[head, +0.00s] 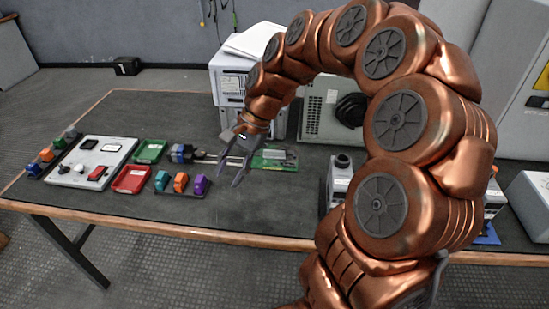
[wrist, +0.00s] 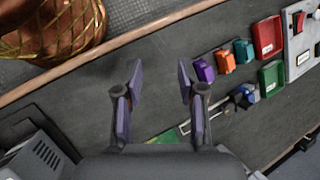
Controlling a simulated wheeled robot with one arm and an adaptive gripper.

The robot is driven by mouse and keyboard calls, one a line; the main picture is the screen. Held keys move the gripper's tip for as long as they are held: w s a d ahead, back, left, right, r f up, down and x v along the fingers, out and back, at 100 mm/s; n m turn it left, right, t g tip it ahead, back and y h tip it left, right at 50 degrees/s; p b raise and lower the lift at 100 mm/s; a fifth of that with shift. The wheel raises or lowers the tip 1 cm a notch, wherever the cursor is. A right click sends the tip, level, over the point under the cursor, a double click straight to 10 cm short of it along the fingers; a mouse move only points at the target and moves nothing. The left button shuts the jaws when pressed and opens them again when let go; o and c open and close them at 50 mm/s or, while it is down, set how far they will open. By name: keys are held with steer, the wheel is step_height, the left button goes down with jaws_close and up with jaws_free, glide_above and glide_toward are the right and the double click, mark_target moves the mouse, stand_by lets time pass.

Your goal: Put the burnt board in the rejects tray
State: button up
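A green circuit board (head: 280,163) lies on the dark table right of my gripper in the head view. A grey part sits on it; I cannot make out burn marks. In the wrist view a strip of the board (wrist: 165,138) shows behind my fingers, and the rest is hidden. A red tray (head: 131,180) and a green tray (head: 149,151) stand left of my gripper, both seemingly empty; they also show in the wrist view as the red tray (wrist: 268,37) and green tray (wrist: 271,76). No rejects label is readable. My gripper (head: 229,176) is open and empty above the table.
A blue clamp-like tool with pale rails (head: 185,153) lies between the trays and board. Teal, orange and purple blocks (head: 180,182) stand near the front edge. A white panel (head: 93,163) is at left. Grey equipment (head: 325,108) stands behind. Bare tabletop lies in front of my gripper.

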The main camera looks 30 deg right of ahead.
steer(key=w+d+f+m+t+y, duration=0.1)
steer(key=w+d+m, duration=0.3)
steer(key=w+d, duration=0.15)
steer(key=m+t, duration=0.4)
steer(key=m, duration=0.6)
glide_toward(275, 151)
steer(key=shift+a+f+b, duration=0.4)
steer(key=shift+a+f, duration=0.15)
steer(key=shift+a, duration=0.1)
steer(key=shift+d+f, duration=0.1)
steer(key=shift+f, duration=0.05)
steer(key=shift+w+f, duration=0.2)
steer(key=shift+f, duration=0.05)
steer(key=shift+w+r+x, duration=0.1)
steer(key=shift+w+x, duration=0.05)
steer(key=shift+x, duration=1.6)
steer(key=shift+w+r+x, duration=0.1)
steer(key=shift+w+x, duration=0.05)
steer(key=shift+x, duration=1.6)
steer(key=shift+r, duration=0.1)
steer(key=shift+c, duration=0.3)
jaws_close()
